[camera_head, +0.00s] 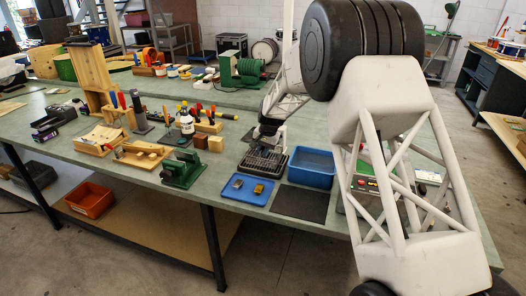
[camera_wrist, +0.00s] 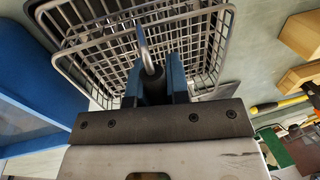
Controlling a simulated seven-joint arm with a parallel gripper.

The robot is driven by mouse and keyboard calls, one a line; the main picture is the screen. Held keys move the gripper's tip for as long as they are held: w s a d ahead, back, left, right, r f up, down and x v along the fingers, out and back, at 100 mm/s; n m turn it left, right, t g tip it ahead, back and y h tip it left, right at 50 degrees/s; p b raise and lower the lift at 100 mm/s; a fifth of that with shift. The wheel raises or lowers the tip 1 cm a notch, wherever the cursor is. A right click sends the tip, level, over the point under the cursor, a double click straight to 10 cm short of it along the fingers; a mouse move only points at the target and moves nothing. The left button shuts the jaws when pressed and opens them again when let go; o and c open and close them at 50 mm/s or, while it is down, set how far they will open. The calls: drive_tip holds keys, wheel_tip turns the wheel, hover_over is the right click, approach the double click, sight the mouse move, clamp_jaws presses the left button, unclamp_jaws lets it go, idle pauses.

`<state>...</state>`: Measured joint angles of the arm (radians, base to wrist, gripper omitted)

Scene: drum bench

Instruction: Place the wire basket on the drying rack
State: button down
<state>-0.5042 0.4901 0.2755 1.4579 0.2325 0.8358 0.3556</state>
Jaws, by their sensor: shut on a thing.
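The grey wire basket (camera_wrist: 195,45) fills the upper part of the wrist view. In the head view my gripper (camera_head: 268,137) is right above a dark gridded shape (camera_head: 263,162) on the bench, left of the blue bin. The basket and the drying rack cannot be told apart clearly there. A dark surface shows through the basket's wires in the wrist view; whether the basket touches it I cannot tell.
A blue bin (camera_head: 312,168) stands close on the right. A blue tray (camera_head: 247,190) with small metal pieces and a dark mat (camera_head: 300,204) lie in front. A green vise (camera_head: 183,170) and wooden blocks (camera_head: 208,142) stand to the left. My arm hides part of the bench's right side.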

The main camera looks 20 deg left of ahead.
drive_tip(key=shift+f, duration=0.1)
drive_tip(key=c, duration=1.1)
unclamp_jaws()
wheel_tip(320, 180, up, 12)
drive_tip(key=d, duration=0.2)
drive_tip(key=shift+d, duration=0.15)
idle(0.4)
